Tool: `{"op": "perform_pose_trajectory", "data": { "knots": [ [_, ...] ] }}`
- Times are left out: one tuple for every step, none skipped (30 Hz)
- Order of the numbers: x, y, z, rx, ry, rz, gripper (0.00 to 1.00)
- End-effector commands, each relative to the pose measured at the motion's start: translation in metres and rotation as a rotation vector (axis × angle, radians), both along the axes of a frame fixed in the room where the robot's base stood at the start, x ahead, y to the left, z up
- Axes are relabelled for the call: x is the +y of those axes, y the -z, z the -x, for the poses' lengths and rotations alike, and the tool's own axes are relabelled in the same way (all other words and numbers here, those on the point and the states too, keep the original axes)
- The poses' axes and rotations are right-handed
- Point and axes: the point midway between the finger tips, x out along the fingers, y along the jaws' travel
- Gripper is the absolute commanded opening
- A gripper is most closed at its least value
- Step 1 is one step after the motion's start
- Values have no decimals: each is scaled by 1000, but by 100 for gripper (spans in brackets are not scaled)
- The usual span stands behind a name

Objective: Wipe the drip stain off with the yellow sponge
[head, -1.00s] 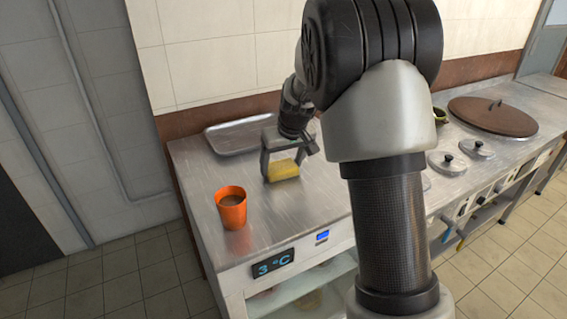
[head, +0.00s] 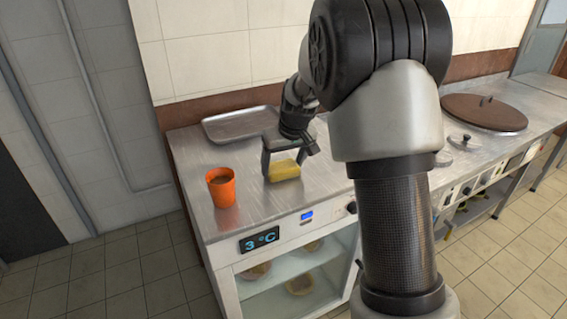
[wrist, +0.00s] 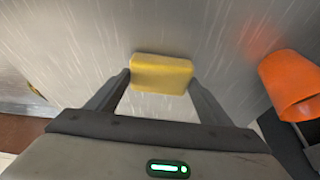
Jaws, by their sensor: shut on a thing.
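The yellow sponge (head: 284,170) is between the fingers of my gripper (head: 283,166), low over the steel counter at the left. My gripper is shut on it. The sponge also shows in the wrist view (wrist: 161,74), held at the fingertips of my gripper (wrist: 160,80). I cannot tell whether the sponge touches the counter. The steel counter top (head: 240,233) looks streaked all over. I cannot make out a drip stain in either view; it may be hidden under the sponge or behind my arm.
An orange cup (head: 222,189) with brown contents stands left of the sponge, and it shows at the right in the wrist view (wrist: 292,84). A metal tray (head: 240,124) lies behind. Pot lids and a large brown lid (head: 486,113) are at the right. A glass-fronted fridge is below.

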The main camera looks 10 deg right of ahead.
Motion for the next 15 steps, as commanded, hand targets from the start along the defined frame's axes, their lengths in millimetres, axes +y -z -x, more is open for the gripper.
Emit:
{"op": "perform_pose_trajectory", "data": {
  "knots": [
    [0,-6,0,1,0,0,53],
    [0,-18,-1,-4,-1,0,53],
    [0,-27,0,-4,0,0,53],
    [0,-27,0,-1,0,1,53],
    [0,-29,0,-1,1,0,53],
    [1,-33,0,-1,1,0,53],
    [1,-36,0,-1,1,0,53],
    [1,-39,0,-1,1,0,53],
    [1,-42,0,-1,1,0,53],
    [1,-45,0,-2,1,0,53],
    [1,-48,0,-2,1,0,53],
    [1,-52,0,-2,1,0,53],
    [2,-55,0,-2,1,0,53],
    [2,-57,0,-2,1,0,53],
    [2,-61,0,-3,1,0,53]
  ]
}}
